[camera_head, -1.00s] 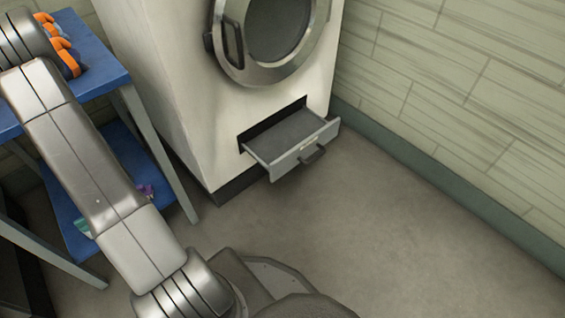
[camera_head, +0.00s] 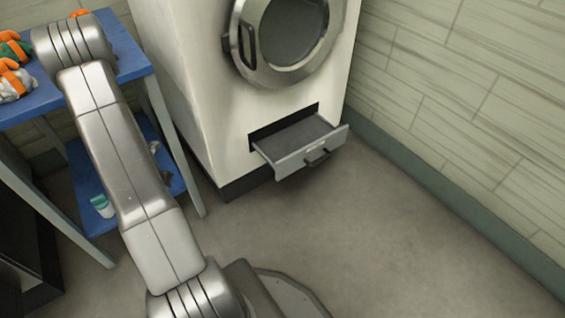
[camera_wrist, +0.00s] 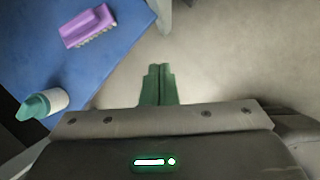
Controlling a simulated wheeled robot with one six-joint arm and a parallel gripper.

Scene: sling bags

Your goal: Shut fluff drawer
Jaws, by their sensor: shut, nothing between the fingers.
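The fluff drawer (camera_head: 303,148) juts out open from the lower front of the white dryer (camera_head: 191,90). It has a grey front with a dark handle (camera_head: 317,158), and its inside looks empty. In the wrist view my gripper (camera_wrist: 161,70) is shut, with its green fingertips together and nothing between them. It hangs above the floor, beside the blue lower shelf. My gripper does not show in the head view, where only my arm crosses the left side. The drawer is outside the wrist view.
A blue table (camera_head: 130,62) with orange-strapped bags (camera_head: 12,80) stands left of the dryer. Its lower shelf (camera_wrist: 88,62) holds a purple brush (camera_wrist: 87,26) and a white bottle with a teal cap (camera_wrist: 44,103). The floor (camera_head: 330,225) before the drawer is clear; a tiled wall stands right.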

